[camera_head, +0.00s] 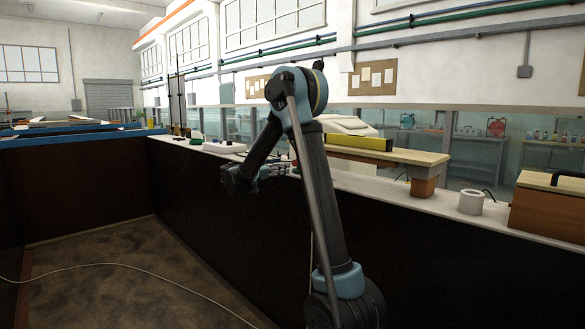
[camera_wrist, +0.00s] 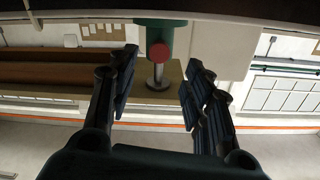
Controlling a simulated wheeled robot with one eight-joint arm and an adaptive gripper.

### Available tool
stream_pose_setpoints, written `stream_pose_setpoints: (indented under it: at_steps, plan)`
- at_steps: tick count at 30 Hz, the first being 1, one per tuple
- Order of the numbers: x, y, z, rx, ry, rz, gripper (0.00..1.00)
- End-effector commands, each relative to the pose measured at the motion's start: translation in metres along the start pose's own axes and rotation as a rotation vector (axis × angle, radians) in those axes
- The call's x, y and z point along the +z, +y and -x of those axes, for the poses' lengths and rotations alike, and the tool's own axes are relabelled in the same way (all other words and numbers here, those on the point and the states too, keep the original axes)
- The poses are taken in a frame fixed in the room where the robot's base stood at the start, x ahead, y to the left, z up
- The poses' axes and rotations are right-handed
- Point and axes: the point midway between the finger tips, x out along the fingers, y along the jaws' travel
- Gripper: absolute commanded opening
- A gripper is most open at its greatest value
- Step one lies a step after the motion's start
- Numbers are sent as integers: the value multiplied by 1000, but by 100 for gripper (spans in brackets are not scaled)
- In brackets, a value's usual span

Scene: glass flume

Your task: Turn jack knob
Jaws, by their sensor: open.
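In the wrist view, a round red knob (camera_wrist: 159,52) sits at the end of a green jack part (camera_wrist: 160,30), beside a short metal post (camera_wrist: 158,77). My gripper (camera_wrist: 160,72) is open, with one dark finger to each side of the knob and clear gaps between. Neither finger visibly touches it; how far the tips are from it in depth I cannot tell. I cannot make out the knob there.
A white ledge (camera_head: 400,198) runs along the dark tank wall (camera_head: 215,205). On it stand a wooden plank (camera_head: 425,158) with a yellow bar (camera_head: 350,142), a white ring (camera_head: 470,202) and a brown wooden box (camera_head: 548,210). A pale cable (camera_head: 120,265) crosses the tank floor.

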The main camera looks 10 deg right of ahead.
Motion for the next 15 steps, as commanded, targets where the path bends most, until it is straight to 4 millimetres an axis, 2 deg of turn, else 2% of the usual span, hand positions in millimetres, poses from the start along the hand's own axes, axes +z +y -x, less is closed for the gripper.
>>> stream_pose_setpoints:
  at_steps: [6, 15]
  plan:
    - [0, 1, -40, 3, 1, 0, 46]
    - [0, 0, -74, 1, 0, 1, 46]
